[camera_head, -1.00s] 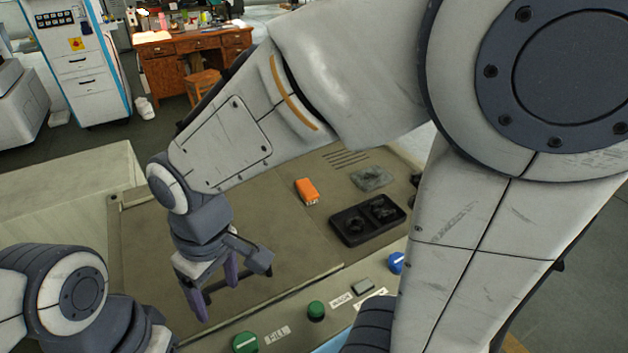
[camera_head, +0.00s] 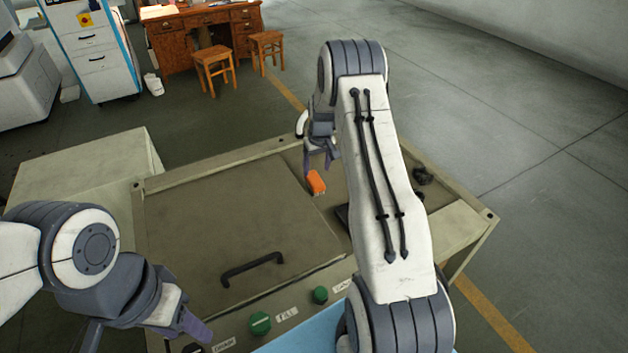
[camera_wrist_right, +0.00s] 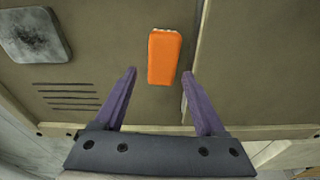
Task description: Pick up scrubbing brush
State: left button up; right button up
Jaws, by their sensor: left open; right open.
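The scrubbing brush is the small orange block (camera_head: 316,182) with a pale bristle edge, lying on the machine top. It also shows in the right wrist view (camera_wrist_right: 164,57), just beyond and between the fingertips. My right gripper (camera_wrist_right: 160,75) is open and empty, with its purple fingers apart on either side of the brush's line. In the head view my right gripper (camera_head: 320,160) hangs just behind the brush, partly hidden by its own arm. My left gripper (camera_head: 148,335) is at the lower left, away from the brush, open and partly cut off by the frame edge.
The machine top (camera_head: 200,210) has a lid with a black handle (camera_head: 252,268) and green knobs (camera_head: 260,323) along its front. A grey pad (camera_wrist_right: 34,35) lies left of the brush in the wrist view.

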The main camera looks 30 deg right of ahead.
aim_at(314, 179)
jog(key=shift+f, duration=0.4)
jog(key=shift+w+a+f+p, duration=0.1)
jog(key=shift+w+f+p, duration=0.05)
jog(key=shift+f+p, duration=0.4)
jog(key=f, duration=0.1)
jog(key=f+p, duration=0.1)
jog(key=f, duration=0.1)
jog(key=shift+w+f+p, duration=0.15)
jog(key=shift+w+p, duration=0.1)
jog(key=shift+p, duration=0.1)
jog(key=shift+f, duration=0.5)
jog(key=shift+f+b, duration=0.25)
jog(key=shift+b, duration=0.15)
jog(key=c, duration=1.1)
